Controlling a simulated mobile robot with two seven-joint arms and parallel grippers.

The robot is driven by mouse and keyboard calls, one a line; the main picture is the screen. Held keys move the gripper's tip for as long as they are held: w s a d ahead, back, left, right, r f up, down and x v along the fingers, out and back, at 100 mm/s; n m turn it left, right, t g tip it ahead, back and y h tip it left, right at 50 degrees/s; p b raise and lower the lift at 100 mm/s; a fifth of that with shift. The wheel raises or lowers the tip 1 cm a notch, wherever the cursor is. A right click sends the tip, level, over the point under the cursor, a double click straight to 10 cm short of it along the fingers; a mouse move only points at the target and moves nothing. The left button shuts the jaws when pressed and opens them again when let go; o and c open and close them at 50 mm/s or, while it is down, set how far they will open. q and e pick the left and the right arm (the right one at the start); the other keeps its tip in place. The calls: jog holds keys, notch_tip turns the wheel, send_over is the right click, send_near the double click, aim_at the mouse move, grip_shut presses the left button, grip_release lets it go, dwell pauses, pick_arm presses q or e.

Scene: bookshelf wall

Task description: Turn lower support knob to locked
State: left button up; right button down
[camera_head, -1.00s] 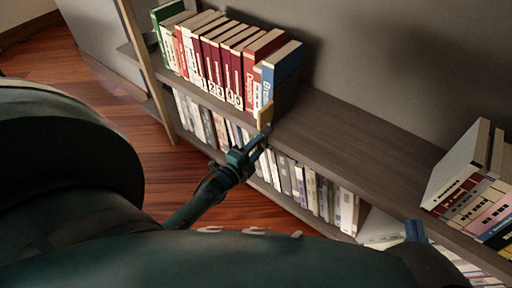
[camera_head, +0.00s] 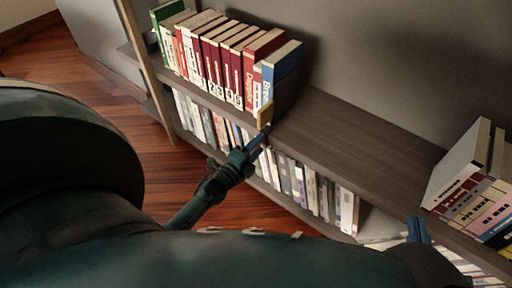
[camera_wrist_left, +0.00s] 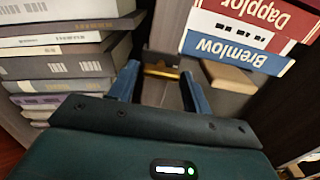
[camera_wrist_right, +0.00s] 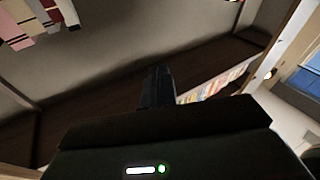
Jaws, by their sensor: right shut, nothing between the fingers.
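In the left wrist view, a small brass-coloured piece (camera_wrist_left: 160,71), which looks like the knob, shows on the shelf edge between my left gripper's fingertips (camera_wrist_left: 158,84). The fingers are apart, with a gap on both sides of it; whether they touch it I cannot tell. A grey support with a wooden block (camera_wrist_left: 228,77) stands beside it, against the books. In the head view, my left gripper (camera_head: 262,142) is at the shelf edge, just below the wooden block (camera_head: 265,114). My right gripper (camera_head: 418,231) is at the lower right; its fingers are together and empty in the right wrist view (camera_wrist_right: 157,88).
A row of upright books (camera_head: 225,60) fills the upper shelf's left part. More books (camera_head: 300,185) stand on the shelf below. Leaning books (camera_head: 470,190) are at the right. The upper shelf's middle (camera_head: 350,130) is clear.

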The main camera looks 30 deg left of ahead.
pick_arm(q)
jog(key=shift+o, duration=1.3)
jog(key=shift+s, duration=0.1)
jog(key=s+a+p, duration=0.1)
jog(key=s+p, duration=0.2)
jog(key=s, duration=1)
pick_arm(e)
jog(key=shift+d+f+g+h, duration=0.15)
jog(key=shift+d+g+h, duration=0.35)
jog(key=shift+h, duration=0.1)
jog(key=shift+s+a, duration=0.1)
jog(key=shift+s, duration=0.05)
